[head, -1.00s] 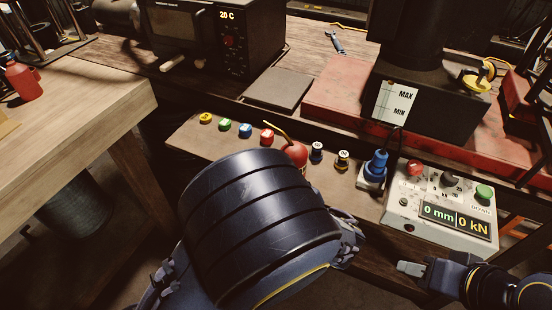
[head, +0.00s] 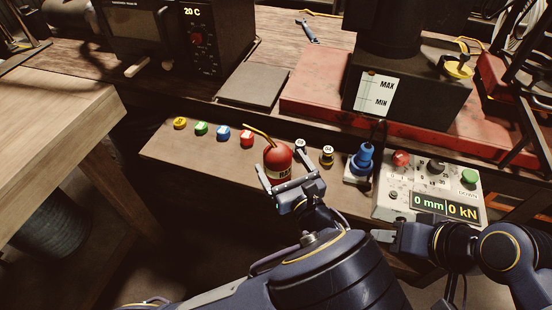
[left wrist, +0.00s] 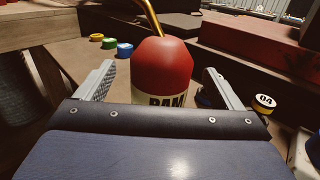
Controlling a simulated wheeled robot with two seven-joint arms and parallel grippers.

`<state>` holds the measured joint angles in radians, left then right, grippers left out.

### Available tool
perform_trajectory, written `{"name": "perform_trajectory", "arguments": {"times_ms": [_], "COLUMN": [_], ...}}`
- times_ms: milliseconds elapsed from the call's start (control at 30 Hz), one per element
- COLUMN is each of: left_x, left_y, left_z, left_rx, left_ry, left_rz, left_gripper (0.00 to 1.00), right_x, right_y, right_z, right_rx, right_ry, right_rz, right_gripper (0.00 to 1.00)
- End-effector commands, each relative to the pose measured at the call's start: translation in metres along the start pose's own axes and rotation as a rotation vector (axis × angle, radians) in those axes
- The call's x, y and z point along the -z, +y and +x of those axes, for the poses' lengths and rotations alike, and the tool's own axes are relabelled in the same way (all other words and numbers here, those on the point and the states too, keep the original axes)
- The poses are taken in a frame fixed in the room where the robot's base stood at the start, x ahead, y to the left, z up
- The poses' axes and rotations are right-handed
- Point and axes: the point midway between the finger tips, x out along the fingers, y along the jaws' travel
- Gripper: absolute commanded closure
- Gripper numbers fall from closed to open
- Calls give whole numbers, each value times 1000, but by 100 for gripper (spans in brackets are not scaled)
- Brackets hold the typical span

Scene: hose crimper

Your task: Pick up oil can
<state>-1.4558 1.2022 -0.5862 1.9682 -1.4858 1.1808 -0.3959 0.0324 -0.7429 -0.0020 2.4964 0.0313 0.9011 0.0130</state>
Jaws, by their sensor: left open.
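The oil can (head: 278,159) is red with a dark-lettered label and a thin brass spout pointing up and left; it stands upright on the wooden bench. My left gripper (head: 278,170) is open, with one finger on each side of the can. In the left wrist view the can (left wrist: 163,68) sits between the two spread fingers of the left gripper (left wrist: 160,85), with visible room beside each finger. The can's lower part is hidden behind the gripper body. My right gripper (head: 385,236) is at the lower right, near the control box; its jaw opening cannot be made out.
Yellow, green, blue and red caps (head: 247,139) line the bench left of the can. The control box (head: 415,208) is farther right. A grey plate (head: 252,86) lies behind.

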Motion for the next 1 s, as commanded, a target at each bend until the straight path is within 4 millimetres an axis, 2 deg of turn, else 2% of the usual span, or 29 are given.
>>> {"name": "perform_trajectory", "arguments": {"times_ms": [333,600,1000], "left_x": [2,3,3], "left_y": [-1,-2,-2], "left_z": [46,50,50], "left_rx": [-3,-1,-1], "left_ry": [1,2,2], "left_rz": [1,-1,-1], "left_gripper": [12,12,64], "right_x": [5,4,4], "right_y": [-4,-4,-4], "right_z": [-9,-9,-9], "right_rx": [0,0,0], "right_ry": [0,0,0], "right_rz": [0,0,0], "right_gripper": [63,63,63]}}
